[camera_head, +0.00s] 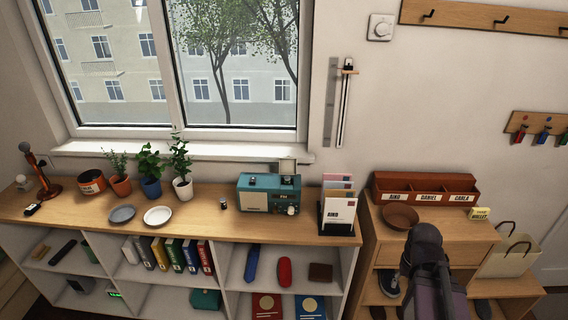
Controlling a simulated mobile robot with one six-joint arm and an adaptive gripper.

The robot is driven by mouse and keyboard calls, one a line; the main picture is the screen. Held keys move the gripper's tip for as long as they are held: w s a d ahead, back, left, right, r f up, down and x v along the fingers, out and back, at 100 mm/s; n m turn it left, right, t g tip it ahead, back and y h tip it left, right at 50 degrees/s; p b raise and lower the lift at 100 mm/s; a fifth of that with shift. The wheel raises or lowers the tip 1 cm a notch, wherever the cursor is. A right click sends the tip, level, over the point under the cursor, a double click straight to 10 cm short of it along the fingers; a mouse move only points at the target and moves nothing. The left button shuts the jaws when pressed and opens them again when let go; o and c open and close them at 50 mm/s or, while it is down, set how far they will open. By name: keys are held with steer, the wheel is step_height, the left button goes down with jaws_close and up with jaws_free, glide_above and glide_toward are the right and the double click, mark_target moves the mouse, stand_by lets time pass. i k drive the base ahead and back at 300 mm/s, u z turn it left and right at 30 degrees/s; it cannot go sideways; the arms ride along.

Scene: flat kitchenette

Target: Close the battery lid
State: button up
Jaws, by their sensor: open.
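A teal radio (268,195) with a cream front panel stands upright on the wooden shelf top, right of centre. A small pale-edged flap (287,166) stands up behind its top right; it looks like the open battery lid, but its hinge is too small to make out. A dark block sits on the radio's top below the flap; I cannot tell what it is. The inside of any battery compartment is hidden. My arm (427,250) rises at the lower right, well to the right of the radio. I cannot make out my gripper's fingers.
A letter holder (337,218) stands close to the radio's right. A small dark cylinder (223,203) is to its left, then a white plate (157,215) and potted plants (182,168). The window sill (180,149) runs behind. A brown bowl (400,216) sits near my arm.

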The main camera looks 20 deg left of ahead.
mark_target(288, 164)
steer(key=k, duration=1.25)
steer(key=z, duration=0.4)
steer(key=i, duration=2.3)
steer(key=u, duration=0.6)
